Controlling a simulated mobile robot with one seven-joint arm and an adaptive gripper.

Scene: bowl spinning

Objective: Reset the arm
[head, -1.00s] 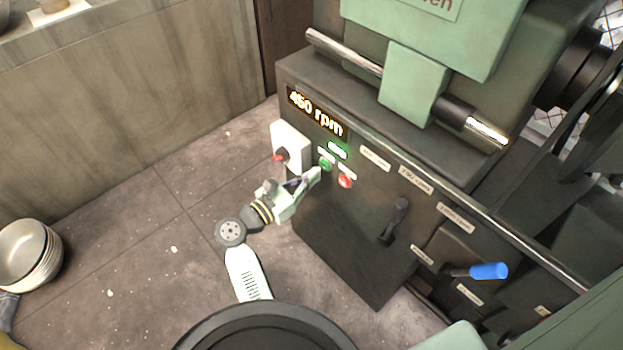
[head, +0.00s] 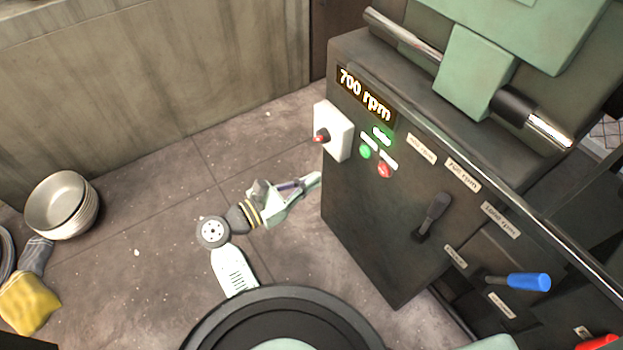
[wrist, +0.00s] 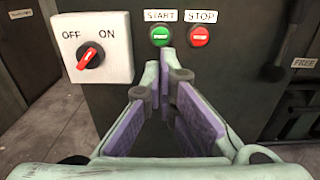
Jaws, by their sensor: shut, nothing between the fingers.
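My gripper (head: 312,181) is at the end of my pale green arm, in front of the left face of the dark machine (head: 370,230). In the wrist view its fingers (wrist: 166,72) come together at the tips with nothing between them. The tips lie just below the green START button (wrist: 160,35) and the red STOP button (wrist: 200,36). In the head view they are left of and below the buttons, apart from them. The ON/OFF switch (wrist: 90,56) has its red knob turned diagonally toward ON. The display (head: 365,94) reads 700 rpm.
A black lever (head: 432,215) and a blue-handled lever (head: 520,281) stick out of the machine's front. A stack of metal bowls (head: 62,205) stands at the left, with a yellow cloth (head: 28,302) near it. The floor left of my arm is mostly clear.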

